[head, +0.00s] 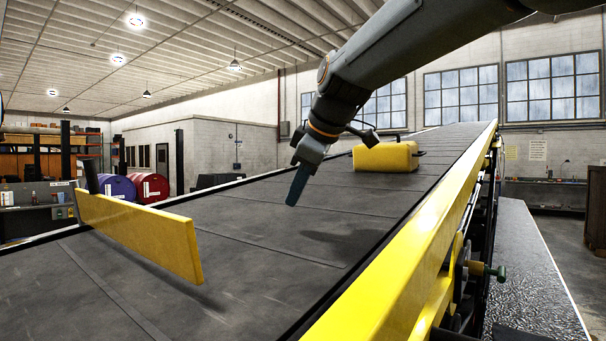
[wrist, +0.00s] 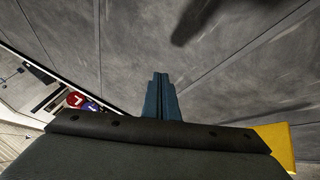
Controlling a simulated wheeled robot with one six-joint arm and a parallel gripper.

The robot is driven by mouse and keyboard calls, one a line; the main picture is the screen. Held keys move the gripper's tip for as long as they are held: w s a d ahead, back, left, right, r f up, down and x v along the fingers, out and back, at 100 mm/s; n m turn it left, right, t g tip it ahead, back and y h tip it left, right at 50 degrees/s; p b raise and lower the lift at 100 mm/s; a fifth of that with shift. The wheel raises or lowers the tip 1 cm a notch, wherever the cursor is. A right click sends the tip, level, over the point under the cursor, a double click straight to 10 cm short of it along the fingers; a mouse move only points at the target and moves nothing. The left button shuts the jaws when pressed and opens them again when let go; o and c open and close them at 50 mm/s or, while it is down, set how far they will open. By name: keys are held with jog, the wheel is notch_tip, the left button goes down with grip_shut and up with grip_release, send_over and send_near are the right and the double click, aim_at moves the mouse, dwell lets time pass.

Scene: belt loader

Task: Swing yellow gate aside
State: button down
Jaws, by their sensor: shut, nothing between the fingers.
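The yellow gate (head: 140,232) is a flat bar at the left of the head view. It reaches from a dark post (head: 91,176) at the belt's left edge out over the belt, toward the near right. My gripper (head: 291,203) is shut and empty, with its blue fingers pointing down above the belt. It is to the right of the gate's free end and apart from it. The shut fingers also show in the wrist view (wrist: 161,95). A yellow patch at the lower right of the wrist view (wrist: 275,145) is only partly seen, and I cannot tell what it is.
A yellow case (head: 386,157) lies on the belt (head: 250,225) behind my gripper. A yellow side rail (head: 400,265) borders the belt on the right. The belt between gate and rail is clear.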

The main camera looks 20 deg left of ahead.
jog(key=p+x, duration=0.1)
jog(key=x, duration=0.2)
jog(key=shift+a+f, duration=0.15)
jog(key=shift+a, duration=0.05)
jog(key=shift+w+a+p, duration=0.15)
jog(key=shift+w+p, duration=0.25)
jog(key=shift+w, duration=0.2)
jog(key=shift+w+a+p, duration=0.2)
jog(key=shift+w+p, duration=0.15)
jog(key=shift+w, duration=0.2)
jog(key=shift+w+a+p, duration=0.25)
jog(key=shift+w+p, duration=0.25)
jog(key=shift+w, duration=0.45)
jog(key=shift+s, duration=0.25)
jog(key=shift+s+a+f+b, duration=0.15)
jog(key=shift+s+b, duration=0.1)
jog(key=shift+s, duration=0.3)
jog(key=shift+s+a+f+b, duration=0.15)
jog(key=shift+s+b, duration=0.1)
jog(key=shift+s, duration=0.35)
jog(key=s+r, duration=0.1)
jog(key=s+r+b, duration=0.1)
jog(key=s, duration=0.1)
jog(key=shift+s+a, duration=0.15)
jog(key=s+b+v, duration=0.1)
jog(key=b+v, duration=0.1)
jog(key=v, duration=0.5)
jog(key=shift+a, duration=0.25)
